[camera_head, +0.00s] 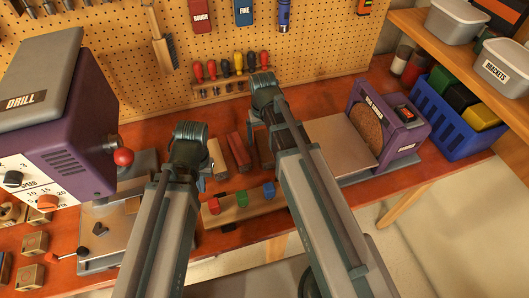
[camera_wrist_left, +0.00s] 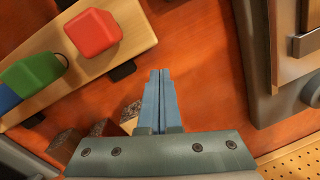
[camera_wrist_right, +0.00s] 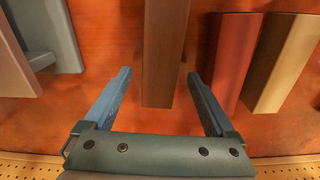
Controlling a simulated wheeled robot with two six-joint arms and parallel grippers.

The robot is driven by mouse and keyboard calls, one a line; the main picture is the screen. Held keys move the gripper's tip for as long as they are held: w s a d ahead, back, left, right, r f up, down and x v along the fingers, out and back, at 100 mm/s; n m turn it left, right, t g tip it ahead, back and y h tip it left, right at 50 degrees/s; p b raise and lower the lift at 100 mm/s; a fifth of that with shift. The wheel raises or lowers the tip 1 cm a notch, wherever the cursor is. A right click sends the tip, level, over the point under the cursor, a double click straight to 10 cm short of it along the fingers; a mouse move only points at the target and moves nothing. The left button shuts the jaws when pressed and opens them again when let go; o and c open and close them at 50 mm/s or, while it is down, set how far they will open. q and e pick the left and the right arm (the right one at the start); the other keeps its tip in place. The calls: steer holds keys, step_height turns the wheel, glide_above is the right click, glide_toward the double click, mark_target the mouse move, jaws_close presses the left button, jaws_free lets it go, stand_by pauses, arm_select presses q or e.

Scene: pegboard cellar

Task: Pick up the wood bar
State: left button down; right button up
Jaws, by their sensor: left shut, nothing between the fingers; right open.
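Three bars lie side by side on the bench. The dark brown wood bar (camera_wrist_right: 163,60) is centred in the right wrist view, and its sliver shows in the head view (camera_head: 264,148). A red-brown bar (camera_wrist_right: 236,60) and a pale wood bar (camera_wrist_right: 287,62) lie to its right there; the head view shows the red-brown bar (camera_head: 238,151) and pale bar (camera_head: 218,157). My right gripper (camera_wrist_right: 158,76) is open, its fingers on either side of the dark bar's near end, apart from it. My left gripper (camera_wrist_left: 160,73) is shut and empty above the bench.
A wooden strip (camera_head: 228,214) with red, green and blue blocks lies in front of the bars. A purple drill (camera_head: 65,110) stands left, a purple disc sander (camera_head: 388,125) right. A blue crate (camera_head: 446,125) is further right. A screwdriver rack (camera_head: 235,87) is behind.

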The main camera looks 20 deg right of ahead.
arm_select(q)
step_height(320, 180, down, 3)
steer(key=shift+r+b, duration=0.2)
steer(key=shift+b, duration=0.55)
arm_select(e)
step_height(320, 180, down, 2)
steer(key=shift+f, duration=0.25)
arm_select(q)
steer(key=shift+r, duration=0.1)
arm_select(e)
steer(key=shift+r, duration=0.1)
jaws_close()
